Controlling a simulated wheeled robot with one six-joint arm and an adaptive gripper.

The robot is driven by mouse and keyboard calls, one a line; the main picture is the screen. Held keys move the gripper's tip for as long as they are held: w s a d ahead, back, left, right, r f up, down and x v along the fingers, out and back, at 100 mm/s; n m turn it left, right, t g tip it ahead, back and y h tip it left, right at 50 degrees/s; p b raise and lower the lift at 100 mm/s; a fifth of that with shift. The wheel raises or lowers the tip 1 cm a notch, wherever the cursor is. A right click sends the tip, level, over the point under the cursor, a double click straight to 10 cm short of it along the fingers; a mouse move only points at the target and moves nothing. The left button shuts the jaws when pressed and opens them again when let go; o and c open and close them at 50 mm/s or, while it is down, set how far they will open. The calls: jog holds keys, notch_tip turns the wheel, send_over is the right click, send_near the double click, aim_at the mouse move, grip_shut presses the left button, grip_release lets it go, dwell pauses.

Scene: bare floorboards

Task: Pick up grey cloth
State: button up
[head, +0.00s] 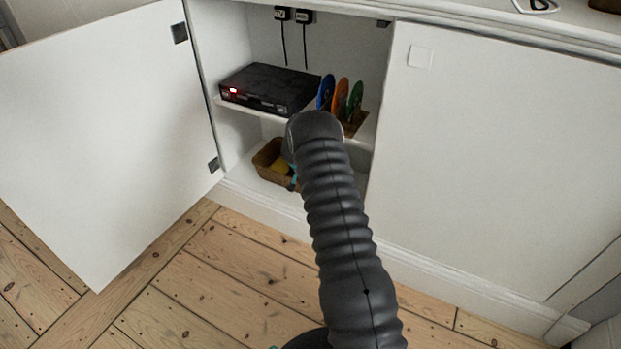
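I cannot make out a grey cloth in the head view. My dark ribbed arm reaches up from the bottom into the open cabinet and covers the right part of the basket. My gripper is almost wholly hidden behind the arm's end. A small teal and dark part shows at the arm's left edge beside the basket; I cannot tell whether it belongs to the gripper. Whether the gripper holds anything is hidden.
The cabinet's left door (100,130) stands open; the right door (490,160) is shut. A black box (270,88) with a red light sits on the shelf. Blue, orange and green discs (341,97) stand upright in a rack beside it. The floorboards (200,290) in front are clear.

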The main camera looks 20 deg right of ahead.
dwell(0.4)
jog(key=shift+f, duration=0.1)
jog(key=c, duration=1.2)
jog(key=shift+r+p, duration=0.25)
jog(key=shift+p, duration=0.3)
jog(key=shift+r+p, duration=0.15)
jog(key=shift+p, duration=0.25)
jog(key=w+a+r, duration=0.2)
jog(key=a, duration=0.2)
jog(key=w+a+r, duration=0.2)
jog(key=a+r, duration=0.1)
jog(key=a, duration=0.1)
jog(key=w+a+r, duration=0.2)
jog(key=w+a, duration=0.1)
jog(key=a, duration=0.1)
jog(key=shift+a+r, duration=0.15)
jog(key=shift+r, duration=0.25)
